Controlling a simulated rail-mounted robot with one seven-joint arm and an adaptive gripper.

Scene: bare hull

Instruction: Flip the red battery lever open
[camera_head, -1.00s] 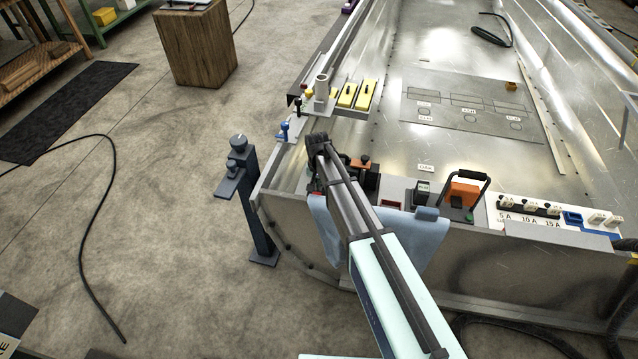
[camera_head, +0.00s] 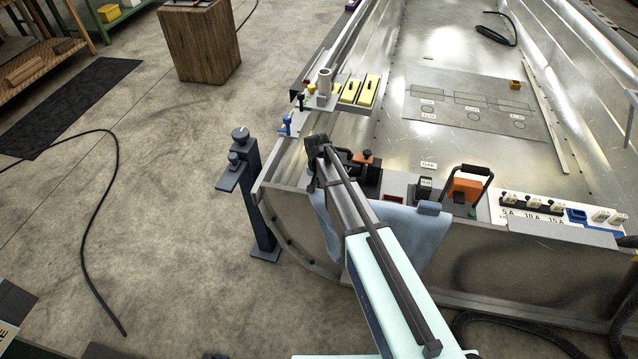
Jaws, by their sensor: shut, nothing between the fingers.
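My gripper (camera_head: 316,152) is the black end of my arm, over the near left corner of the hull, above the black equipment there. It is shut and empty; its fingertips are small and mostly hidden behind the arm. I cannot make out the red battery lever; my gripper and forearm cover the spot left of the black device. That black device (camera_head: 372,178) has an orange-red knob (camera_head: 366,156) on top and stands just right of my gripper. I cannot tell whether my gripper touches anything.
A blue cloth (camera_head: 425,232) hangs over the hull's near wall. A red tray (camera_head: 393,199), a black switch box (camera_head: 424,188) and an orange handled unit (camera_head: 466,189) stand to the right. A grey post (camera_head: 258,200) stands outside left. Yellow blocks (camera_head: 367,91) lie beyond.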

